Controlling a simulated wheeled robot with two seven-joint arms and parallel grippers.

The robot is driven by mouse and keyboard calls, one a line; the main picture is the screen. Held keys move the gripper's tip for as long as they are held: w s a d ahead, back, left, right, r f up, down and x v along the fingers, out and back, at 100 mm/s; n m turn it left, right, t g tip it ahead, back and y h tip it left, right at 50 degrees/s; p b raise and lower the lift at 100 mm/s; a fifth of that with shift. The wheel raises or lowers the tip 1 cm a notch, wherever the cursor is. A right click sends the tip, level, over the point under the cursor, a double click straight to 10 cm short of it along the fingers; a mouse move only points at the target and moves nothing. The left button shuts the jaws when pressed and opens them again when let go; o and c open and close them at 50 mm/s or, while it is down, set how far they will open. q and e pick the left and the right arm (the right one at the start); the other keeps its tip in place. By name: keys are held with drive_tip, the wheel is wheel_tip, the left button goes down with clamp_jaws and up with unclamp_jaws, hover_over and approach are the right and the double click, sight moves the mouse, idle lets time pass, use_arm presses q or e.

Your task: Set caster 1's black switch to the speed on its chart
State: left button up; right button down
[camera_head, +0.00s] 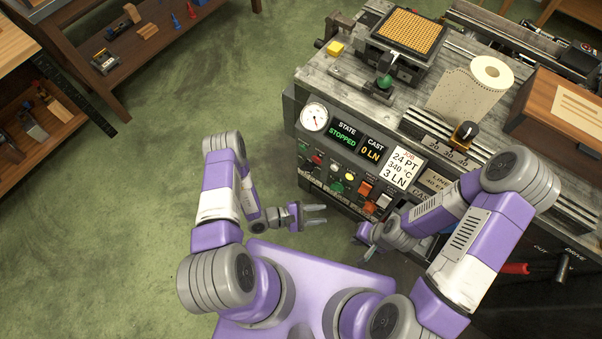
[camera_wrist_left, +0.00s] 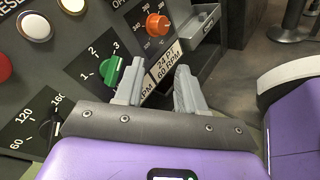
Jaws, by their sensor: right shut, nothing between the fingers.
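The caster's black switch (camera_wrist_left: 48,130) shows at the lower left of the left wrist view, on a dial marked 60, 120 and 160. My gripper body partly hides it, and I cannot tell where it points. A chart label (camera_wrist_left: 166,72) on the panel reads 24 PT, 60 RPM. My left gripper (camera_head: 315,214) is open and empty in front of the caster's panel; in the left wrist view its fingers (camera_wrist_left: 160,92) are to the right of the black switch, apart from it. My right gripper (camera_head: 367,253) is shut and empty, low beside the caster's front.
A green knob (camera_wrist_left: 111,70) marked 1 to 3 and an orange temperature knob (camera_wrist_left: 157,25) sit near the black switch. The job card (camera_head: 402,168) reads 24 PT, 340 C, 3 LN. The state display (camera_head: 344,136) reads STOPPED. Open green floor (camera_head: 150,190) lies left.

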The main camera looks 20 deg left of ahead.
use_arm(q)
drive_tip(key=w+a+f+n+t+y, duration=0.2)
drive_tip(key=w+a+n+t+y, duration=0.1)
drive_tip(key=w+a+t+y, duration=0.25)
drive_tip(key=t+y, duration=0.3)
drive_tip(key=t, duration=0.2)
approach(307, 168)
drive_tip(key=b+x, duration=0.1)
drive_tip(key=x, duration=0.6)
drive_tip(key=shift+f+n, duration=0.3)
drive_tip(key=shift+f, duration=0.1)
drive_tip(key=shift+w, duration=0.1)
drive_tip(key=shift+c, duration=0.3)
clamp_jaws()
